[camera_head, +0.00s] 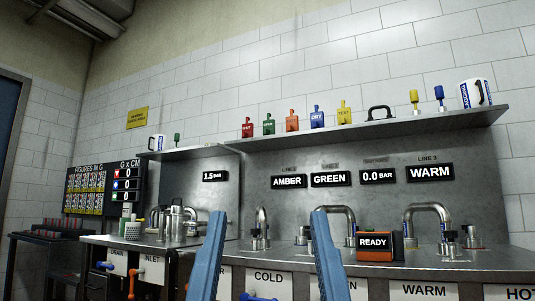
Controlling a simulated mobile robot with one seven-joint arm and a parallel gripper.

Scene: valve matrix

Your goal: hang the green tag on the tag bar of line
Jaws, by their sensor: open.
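The green tag (269,124) stands upright on the long metal shelf (400,130), between a red tag (247,127) and an orange tag (292,121). A blue tag (317,118) and a yellow tag (344,113) stand farther right. My gripper (269,214) shows as two blue fingers, spread wide apart with nothing between them. It appears below the green tag in the picture, in front of the sink wall. I cannot make out a tag bar. Line labels sit above the AMBER, GREEN and WARM plates; only LINE 3, above WARM (431,173), reads clearly.
A black handle (380,113), yellow and blue knobbed pieces and a white mug (476,93) are on the shelf's right part. Curved taps (428,215) rise from the counter below. An orange READY box (374,245) stands by them. A board (103,190) hangs left.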

